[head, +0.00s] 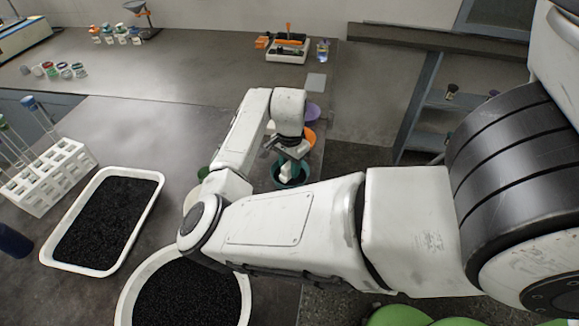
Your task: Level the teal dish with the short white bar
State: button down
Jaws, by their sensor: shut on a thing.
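The teal dish (279,184) stands near the right edge of the worktop, partly hidden behind my arm. My gripper (289,159) points down over the dish and is shut on the short white bar (287,171). The bar's lower part reaches into the dish opening. The dish's contents show only as a dark inside, and I cannot tell whether the bar touches them.
An orange dish (310,138) and a purple dish (314,113) stand just behind the teal one. A white tray (155,210) and a round white tub (124,305) hold black granules at left. A tube rack (45,180) stands far left. The worktop's middle is clear.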

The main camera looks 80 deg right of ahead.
jog(key=shift+s+a+r, duration=0.1)
jog(key=shift+s+a, duration=0.1)
jog(key=shift+s, duration=0.2)
jog(key=shift+w+d, duration=0.25)
jog(key=shift+w, duration=0.3)
jog(key=shift+w+d, duration=0.25)
jog(key=shift+w, duration=0.25)
notch_tip(320, 180, up, 6)
jog(key=p, duration=0.5)
jog(key=shift+s, duration=0.1)
jog(key=shift+a, duration=0.15)
